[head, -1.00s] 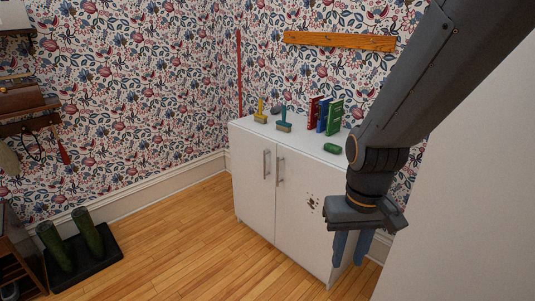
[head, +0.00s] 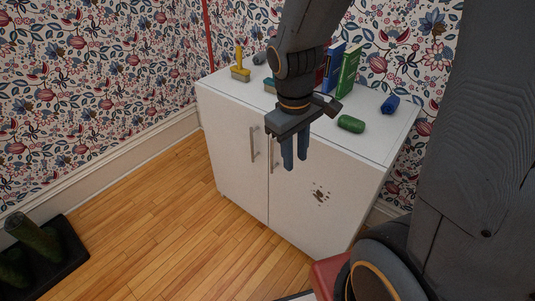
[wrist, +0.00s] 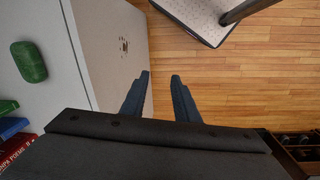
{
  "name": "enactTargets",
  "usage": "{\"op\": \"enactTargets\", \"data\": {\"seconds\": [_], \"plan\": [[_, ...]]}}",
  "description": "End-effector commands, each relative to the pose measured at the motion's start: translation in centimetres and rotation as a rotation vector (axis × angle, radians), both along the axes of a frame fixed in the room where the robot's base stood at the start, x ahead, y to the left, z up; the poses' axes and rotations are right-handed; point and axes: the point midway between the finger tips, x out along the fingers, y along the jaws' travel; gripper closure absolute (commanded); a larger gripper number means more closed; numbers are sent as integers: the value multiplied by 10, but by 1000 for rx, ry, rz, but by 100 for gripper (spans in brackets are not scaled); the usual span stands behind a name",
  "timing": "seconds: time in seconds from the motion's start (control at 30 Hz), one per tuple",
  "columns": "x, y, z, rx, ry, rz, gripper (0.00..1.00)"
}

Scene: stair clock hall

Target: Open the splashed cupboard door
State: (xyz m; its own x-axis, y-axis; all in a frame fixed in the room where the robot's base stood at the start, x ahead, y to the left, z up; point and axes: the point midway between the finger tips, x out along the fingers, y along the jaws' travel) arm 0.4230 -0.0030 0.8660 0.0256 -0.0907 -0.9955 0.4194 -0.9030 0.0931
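The white cupboard (head: 235,125) has two closed doors. The splashed door (head: 300,215) is the right one, with a brown splatter (head: 320,195) that also shows in the wrist view (wrist: 124,44). Its upright bar handle (head: 271,158) is near the middle seam, its upper end close to or partly behind my gripper. The left door has a similar handle (head: 253,144). My gripper (head: 295,167) points down at the upper part of the splashed door, just right of its handle. The fingers (wrist: 159,76) are apart with nothing between them. I cannot tell the gap to the door.
On the cupboard top are a green block (head: 351,123), a blue object (head: 390,104), books (head: 347,72) and brushes (head: 240,73). Green boots (head: 35,238) stand on a dark tray at left. A red object (head: 328,272) shows at the bottom edge. Wooden floor before the doors is clear.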

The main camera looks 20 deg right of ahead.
Motion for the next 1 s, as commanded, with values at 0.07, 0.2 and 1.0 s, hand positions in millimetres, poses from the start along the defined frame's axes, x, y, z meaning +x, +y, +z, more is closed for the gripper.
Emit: {"op": "enactTargets", "data": {"seconds": [0.07,0.2,1.0], "plan": [[41,4,-35,-66,22,282,72],[114,16,-85,-199,70,825,72],[196,7,-174,-355,243,1529,72]]}}
